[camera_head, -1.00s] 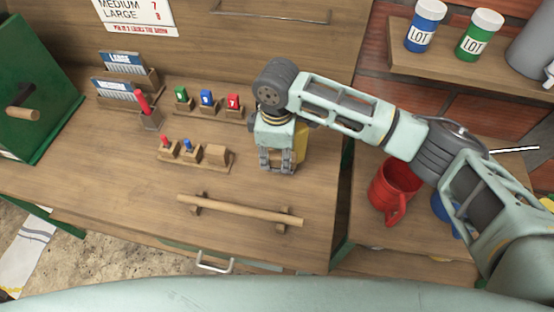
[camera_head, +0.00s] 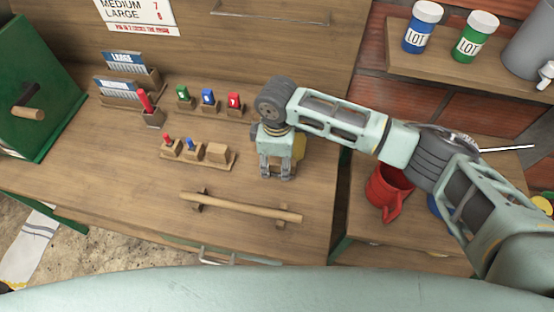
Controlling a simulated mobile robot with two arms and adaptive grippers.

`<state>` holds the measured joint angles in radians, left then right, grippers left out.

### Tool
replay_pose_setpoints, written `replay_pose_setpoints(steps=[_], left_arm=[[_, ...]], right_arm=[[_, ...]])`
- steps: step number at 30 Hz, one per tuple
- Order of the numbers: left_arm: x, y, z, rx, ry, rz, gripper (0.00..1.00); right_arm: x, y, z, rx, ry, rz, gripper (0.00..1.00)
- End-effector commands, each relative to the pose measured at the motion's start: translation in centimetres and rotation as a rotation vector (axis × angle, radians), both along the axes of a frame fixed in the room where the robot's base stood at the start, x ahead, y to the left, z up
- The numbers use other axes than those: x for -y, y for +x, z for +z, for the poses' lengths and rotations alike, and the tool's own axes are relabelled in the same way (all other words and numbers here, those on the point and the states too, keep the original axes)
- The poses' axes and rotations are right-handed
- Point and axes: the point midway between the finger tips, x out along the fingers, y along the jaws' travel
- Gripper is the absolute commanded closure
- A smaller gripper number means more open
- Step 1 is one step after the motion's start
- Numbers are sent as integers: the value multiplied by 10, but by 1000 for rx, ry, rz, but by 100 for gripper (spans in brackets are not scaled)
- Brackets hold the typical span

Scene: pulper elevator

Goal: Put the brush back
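My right gripper (camera_head: 278,175) hangs over the wooden desk, fingers down, near its right edge. Its fingers stand apart, and I see nothing held between them. A yellow thing (camera_head: 299,147) shows partly behind the gripper; I cannot tell what it is or whether it touches the gripper. A plain wooden rod (camera_head: 245,207) lies across two small wooden rests in front of the gripper. No bristles show anywhere, so I cannot tell which thing is the brush. My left gripper is not in view.
Small wooden racks with coloured pieces (camera_head: 208,99) stand left of the gripper, and a wooden stand (camera_head: 218,153) is nearer it. Card holders (camera_head: 120,95) and a green box (camera_head: 35,85) are farther left. A red mug (camera_head: 388,190) stands right of the desk.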

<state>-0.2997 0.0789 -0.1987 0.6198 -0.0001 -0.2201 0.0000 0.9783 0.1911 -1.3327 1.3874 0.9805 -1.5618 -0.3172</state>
Motion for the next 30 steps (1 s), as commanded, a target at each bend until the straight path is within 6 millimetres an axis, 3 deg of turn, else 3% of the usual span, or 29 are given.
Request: replay_pose_setpoints(steps=[8, 14, 24, 30], left_arm=[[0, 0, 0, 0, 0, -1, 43], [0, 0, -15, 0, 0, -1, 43], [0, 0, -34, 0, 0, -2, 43], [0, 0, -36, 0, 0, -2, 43]], right_arm=[[0, 0, 0, 0, 0, 0, 57], [0, 1, -3, 3, -1, 1, 57], [0, 2, 62, 2, 3, 0, 57], [1, 1, 79, 0, 0, -1, 57]])
